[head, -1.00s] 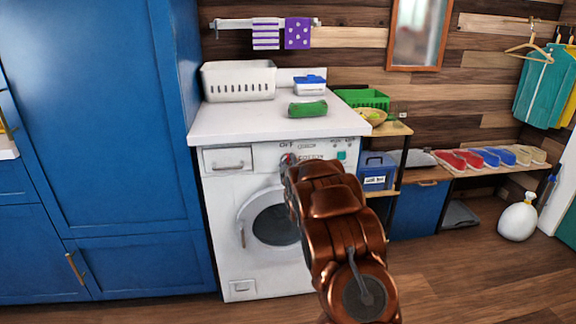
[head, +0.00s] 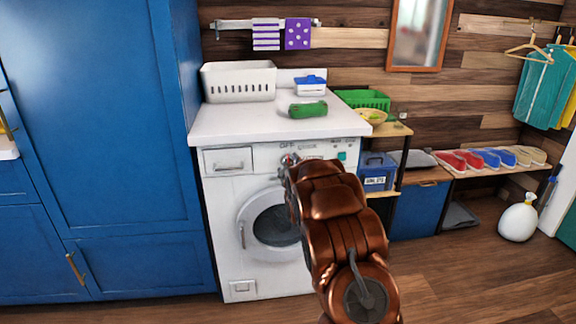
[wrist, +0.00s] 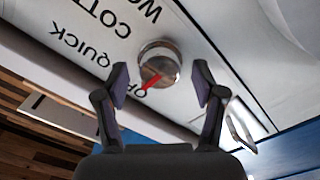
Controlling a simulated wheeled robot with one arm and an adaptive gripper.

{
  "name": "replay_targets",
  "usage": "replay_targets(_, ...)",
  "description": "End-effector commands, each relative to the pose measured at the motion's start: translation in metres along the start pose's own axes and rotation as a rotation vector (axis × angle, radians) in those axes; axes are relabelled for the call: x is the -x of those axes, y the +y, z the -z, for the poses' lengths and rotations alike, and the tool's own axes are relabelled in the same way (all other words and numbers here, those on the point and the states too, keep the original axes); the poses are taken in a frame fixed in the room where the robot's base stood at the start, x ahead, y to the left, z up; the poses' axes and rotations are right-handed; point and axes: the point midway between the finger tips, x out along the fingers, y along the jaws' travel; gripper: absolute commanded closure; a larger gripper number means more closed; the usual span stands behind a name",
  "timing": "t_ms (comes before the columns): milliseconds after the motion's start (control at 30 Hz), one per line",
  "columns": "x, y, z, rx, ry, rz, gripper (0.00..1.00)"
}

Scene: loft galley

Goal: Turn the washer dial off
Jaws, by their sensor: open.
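The washer (head: 225,215) is white and stands under the worktop. Its dial (wrist: 159,60) is a round silver knob on the control panel, with a red pointer mark. In the wrist view the pointer is turned toward the partly covered "OF..." lettering (wrist: 139,93). "QUICK" and "COTT..." are printed beside it. My gripper (wrist: 162,74) is open, with one finger on each side of the dial and a visible gap to both. In the head view my gripper (head: 289,168) is at the panel and partly covers the dial.
A detergent drawer (head: 228,161) is left of the dial. The round door (head: 270,226) is below it. A tall blue cabinet (head: 105,120) stands close on the left. A shelf with a blue box (head: 376,172) is on the right. Open floor lies to the right.

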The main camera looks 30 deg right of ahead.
Motion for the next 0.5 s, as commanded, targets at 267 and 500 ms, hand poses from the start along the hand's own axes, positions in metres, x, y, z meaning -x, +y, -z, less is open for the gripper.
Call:
replay_targets(267,0.03,-0.001,0.0,0.0,0.0,0.001,0.31)
replay_targets(500,0.059,0.0,0.001,0.001,0.002,0.0,0.31)
